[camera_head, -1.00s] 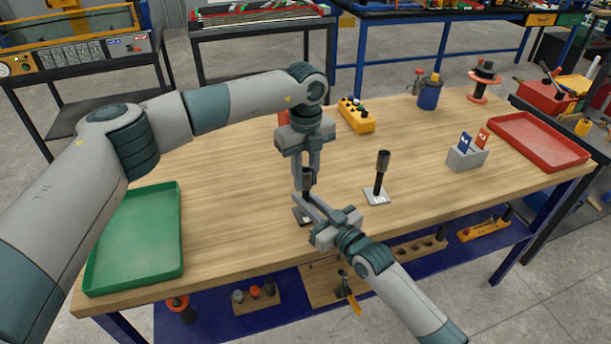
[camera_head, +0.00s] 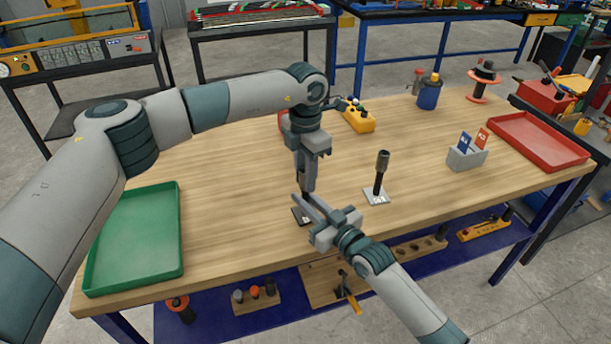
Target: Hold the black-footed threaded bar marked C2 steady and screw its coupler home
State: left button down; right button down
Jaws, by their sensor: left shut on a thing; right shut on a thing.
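The threaded bar with the black foot (camera_head: 300,216) stands on the wooden bench, mostly hidden behind my grippers; its mark is too small to read. My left gripper (camera_head: 308,186) points straight down from above and is shut on the coupler at the bar's top. Its fingers, seen edge-on, hide the coupler. My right gripper (camera_head: 304,202) comes from the front right and is shut on the bar below the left fingers. A second bar with a dark coupler (camera_head: 383,160) on top stands upright on a white foot (camera_head: 376,197) to the right, clear of both grippers.
A green tray (camera_head: 135,279) lies at the bench's left and a red tray (camera_head: 540,142) at its right. A grey holder (camera_head: 467,158) with blue and red cards, a yellow block (camera_head: 358,118) and a blue pot (camera_head: 429,95) stand further back. The bench's middle right is clear.

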pick_arm(q)
jog(key=m, duration=1.1)
jog(key=shift+m, duration=0.4)
jog(key=c, duration=1.4)
grip_release()
jog(key=shift+r, duration=0.1)
notch_tip(320, 180, up, 12)
pick_arm(e)
jog(key=c, duration=1.6)
grip_release()
jog(key=shift+s, duration=0.1)
